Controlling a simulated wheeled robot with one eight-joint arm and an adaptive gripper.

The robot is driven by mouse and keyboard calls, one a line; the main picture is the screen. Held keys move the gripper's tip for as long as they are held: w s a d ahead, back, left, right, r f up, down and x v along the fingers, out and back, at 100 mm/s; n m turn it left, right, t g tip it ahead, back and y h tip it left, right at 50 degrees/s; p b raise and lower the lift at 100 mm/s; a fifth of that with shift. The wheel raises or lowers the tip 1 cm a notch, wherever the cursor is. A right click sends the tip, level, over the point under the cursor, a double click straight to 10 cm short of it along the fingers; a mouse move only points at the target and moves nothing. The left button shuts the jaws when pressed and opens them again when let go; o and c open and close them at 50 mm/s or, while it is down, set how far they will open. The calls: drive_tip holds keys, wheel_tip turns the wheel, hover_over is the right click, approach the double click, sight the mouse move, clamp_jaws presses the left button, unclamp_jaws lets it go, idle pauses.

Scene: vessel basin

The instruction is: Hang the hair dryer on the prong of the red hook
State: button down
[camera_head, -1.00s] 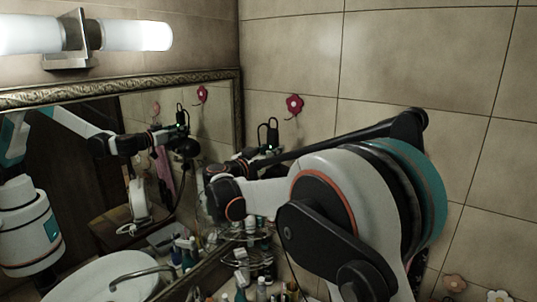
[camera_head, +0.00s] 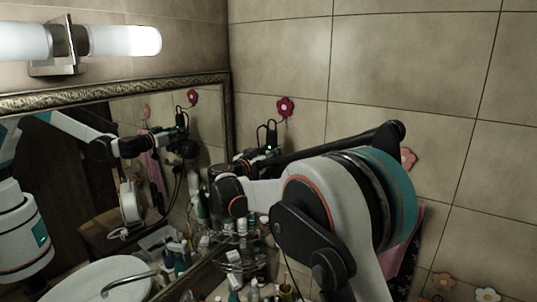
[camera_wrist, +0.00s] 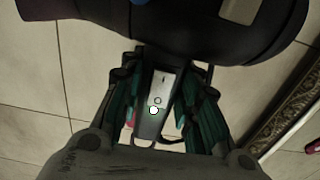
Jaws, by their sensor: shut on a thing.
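The red hook (camera_head: 285,107) is a flower-shaped piece on the tiled wall, just right of the mirror frame in the head view. My gripper (camera_wrist: 160,80) is shut on the hair dryer's handle (camera_wrist: 158,88) in the wrist view. The dryer's dark, rounded body (camera_wrist: 190,35) lies beyond the fingertips across the top of that view. In the head view my gripper end is below and left of the red hook, largely covered by my arm, and the dryer cannot be made out directly. The hook's prong is too small to tell.
A mirror (camera_head: 228,100) with an ornate frame stands at the left, reflecting my arm. A pink flower hook (camera_head: 408,158) is on the wall right of my arm. Bottles (camera_head: 235,258) crowd a corner rack below. The upper wall is clear.

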drive_tip(key=shift+p+x, duration=0.5)
drive_tip(key=shift+x, duration=0.85)
drive_tip(key=shift+w+d+f+b, duration=0.35)
drive_tip(key=shift+w+f+b, duration=0.3)
drive_tip(key=shift+b, duration=0.15)
drive_tip(key=c, duration=1.1)
unclamp_jaws()
drive_tip(key=shift+s, duration=0.1)
